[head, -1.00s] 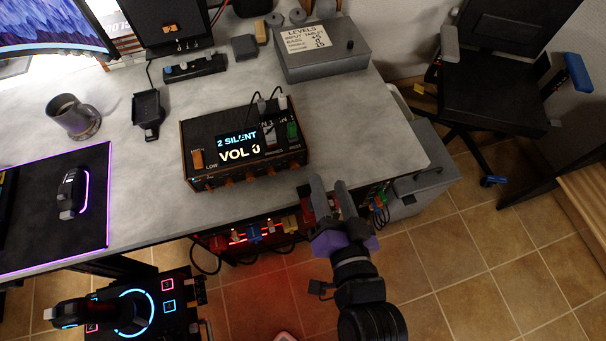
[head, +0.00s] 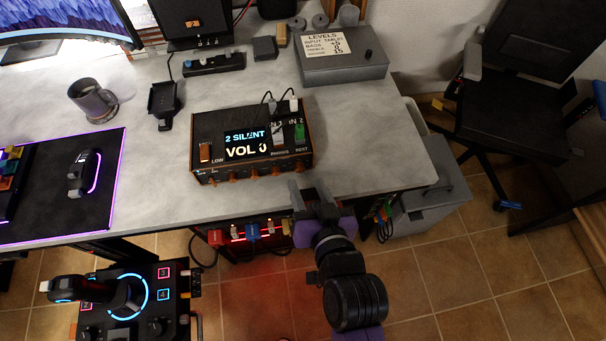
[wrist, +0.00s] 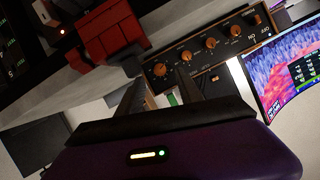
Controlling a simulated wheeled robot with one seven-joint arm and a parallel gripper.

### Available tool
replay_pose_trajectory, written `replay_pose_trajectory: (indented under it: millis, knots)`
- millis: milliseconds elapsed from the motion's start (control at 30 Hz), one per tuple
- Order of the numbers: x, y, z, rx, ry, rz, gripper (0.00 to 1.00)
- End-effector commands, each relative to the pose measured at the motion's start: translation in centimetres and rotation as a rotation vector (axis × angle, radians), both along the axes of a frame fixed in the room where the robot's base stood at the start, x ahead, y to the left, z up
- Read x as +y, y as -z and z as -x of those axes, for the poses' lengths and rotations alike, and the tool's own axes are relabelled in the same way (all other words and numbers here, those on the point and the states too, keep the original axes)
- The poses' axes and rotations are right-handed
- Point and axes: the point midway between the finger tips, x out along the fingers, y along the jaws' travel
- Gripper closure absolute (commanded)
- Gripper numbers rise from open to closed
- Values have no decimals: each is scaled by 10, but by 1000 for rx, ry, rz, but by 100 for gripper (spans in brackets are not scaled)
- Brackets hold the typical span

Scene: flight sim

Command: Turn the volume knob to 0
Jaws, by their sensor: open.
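A black box with orange edges (head: 205,133) stands on the desk, its screen (head: 246,144) reading "2 SILENT" and "VOL 0". Several orange knobs (head: 254,174) line its front face. In the wrist view the knobs show as a slanted row (wrist: 210,43) on the front panel (wrist: 227,33). I cannot tell which knob is the volume knob, as the labels are too small. My gripper (head: 311,194) is open and empty at the desk's front edge, just off the box's right front corner. In the wrist view its fingers (wrist: 158,90) point toward the knob end of the panel, apart from the knobs.
A grey box with a "LEVELS" card (head: 345,68) stands behind. A mug (head: 92,101) and a joystick (head: 85,290) are at left. Red and blue connectors (head: 253,231) sit below the desk edge near my gripper. The desktop right of the box is clear.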

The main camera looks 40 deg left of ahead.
Motion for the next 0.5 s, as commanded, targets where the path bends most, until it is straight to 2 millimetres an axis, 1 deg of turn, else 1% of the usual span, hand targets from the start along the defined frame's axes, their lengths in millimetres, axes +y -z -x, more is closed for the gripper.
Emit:
replay_pose_trajectory:
  millis: [100, 200, 333, 500]
  knots:
    - [15, 6, -10, 0, 0, -2, 57]
    - [24, 11, -16, 0, 0, -2, 57]
    - [30, 14, -21, 0, 1, -2, 57]
    - [32, 15, -22, 1, 1, -2, 57]
